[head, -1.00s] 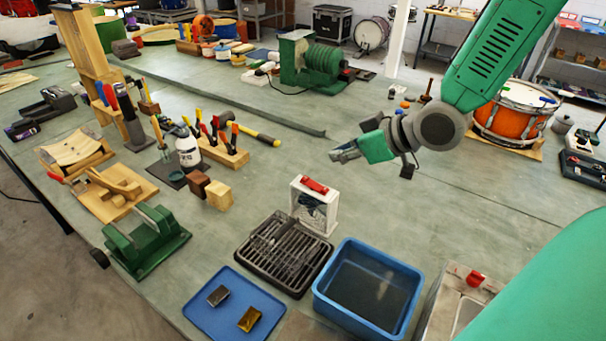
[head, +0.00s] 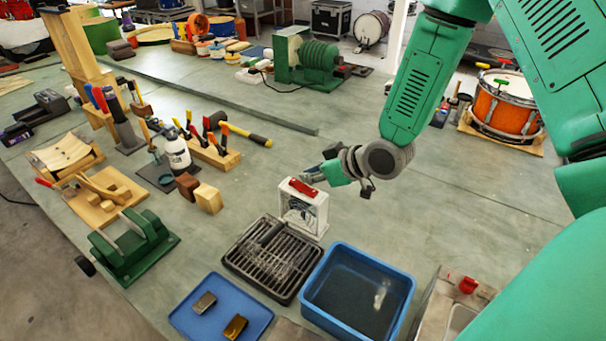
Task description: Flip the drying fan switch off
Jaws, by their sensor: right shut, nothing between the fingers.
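The drying fan (head: 303,212) is a small white box frame standing upright on the bench, behind a black drying rack. A red rocker switch (head: 303,187) sits on its top; which way it is set is too small to tell. My right gripper (head: 306,174) is shut and empty, its fingertips just above and behind the red switch. I cannot tell whether the fingertips touch it. My left gripper is not in view.
The black drying rack (head: 268,258) stands in front of the fan. A blue water tub (head: 358,291) is to its right, and a blue tray (head: 221,309) with two small blocks is in front. Wooden blocks (head: 207,197) lie to the left.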

